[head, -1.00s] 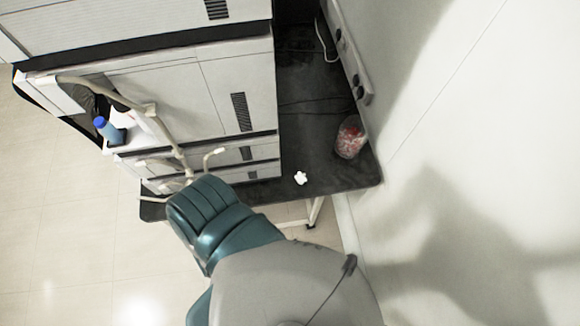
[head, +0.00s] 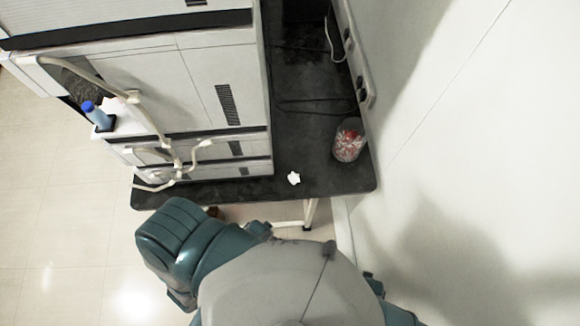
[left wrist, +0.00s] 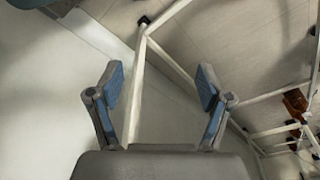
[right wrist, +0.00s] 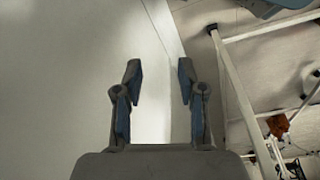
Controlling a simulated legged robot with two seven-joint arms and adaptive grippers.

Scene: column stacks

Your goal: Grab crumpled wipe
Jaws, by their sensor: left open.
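A small white crumpled wipe (head: 293,178) lies on the dark bench top (head: 318,182) near its front edge, to the right of the white instrument stack, in the head view. My left gripper (left wrist: 158,88) is open and empty in the left wrist view, with table-frame bars and floor beyond it. My right gripper (right wrist: 159,80) is open and empty in the right wrist view, facing the pale wall and floor. The wipe is not visible in either wrist view. Neither gripper's fingers show clearly in the head view.
A clear container with red and white contents (head: 349,140) stands near the wall, right of the wipe. The white instrument stack (head: 215,85) carries tubing (head: 160,130) and a blue-capped bottle (head: 97,115). Cables lie on the bench. White table legs (head: 309,213) stand below.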

